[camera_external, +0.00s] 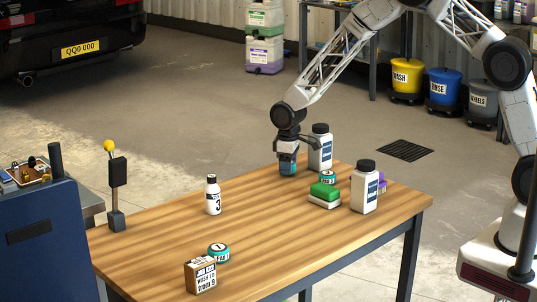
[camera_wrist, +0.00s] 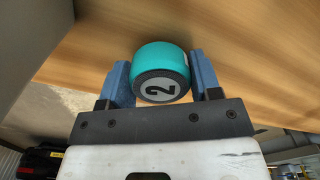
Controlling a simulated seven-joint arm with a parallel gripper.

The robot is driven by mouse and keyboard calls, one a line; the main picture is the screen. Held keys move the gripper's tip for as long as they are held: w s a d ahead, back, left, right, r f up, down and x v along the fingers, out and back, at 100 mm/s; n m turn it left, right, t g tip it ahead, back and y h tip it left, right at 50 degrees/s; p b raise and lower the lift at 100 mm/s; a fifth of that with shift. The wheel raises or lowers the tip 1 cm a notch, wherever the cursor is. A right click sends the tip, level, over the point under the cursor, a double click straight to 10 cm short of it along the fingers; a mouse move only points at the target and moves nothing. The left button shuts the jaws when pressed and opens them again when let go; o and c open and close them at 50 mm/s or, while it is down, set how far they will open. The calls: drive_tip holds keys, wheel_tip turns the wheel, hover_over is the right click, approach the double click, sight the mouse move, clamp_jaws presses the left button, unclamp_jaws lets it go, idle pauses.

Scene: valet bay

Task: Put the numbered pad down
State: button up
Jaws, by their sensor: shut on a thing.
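My gripper (camera_wrist: 160,80) is shut on a round teal pad (camera_wrist: 160,60) with a dark rim and a grey face marked 2. In the wrist view, the blue fingers stand on either side of it, with wood behind. In the external view, my gripper (camera_external: 288,169) is low over the far part of the wooden table (camera_external: 265,210), and the fingers largely hide the pad. I cannot tell whether the pad touches the table.
A tall white bottle (camera_external: 320,150) stands close behind my gripper. To the right are a teal round pad (camera_external: 327,177), a green-topped sponge (camera_external: 324,191) and another white bottle (camera_external: 364,190). A small bottle (camera_external: 213,197), teal pad (camera_external: 219,254) and box (camera_external: 200,275) stand left. The middle is clear.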

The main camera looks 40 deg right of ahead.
drive_tip(key=shift+f, duration=0.2)
drive_tip(key=o, duration=0.9)
wheel_tip(320, 180, up, 12)
drive_tip(key=shift+r, duration=0.1)
idle(0.5)
idle(0.8)
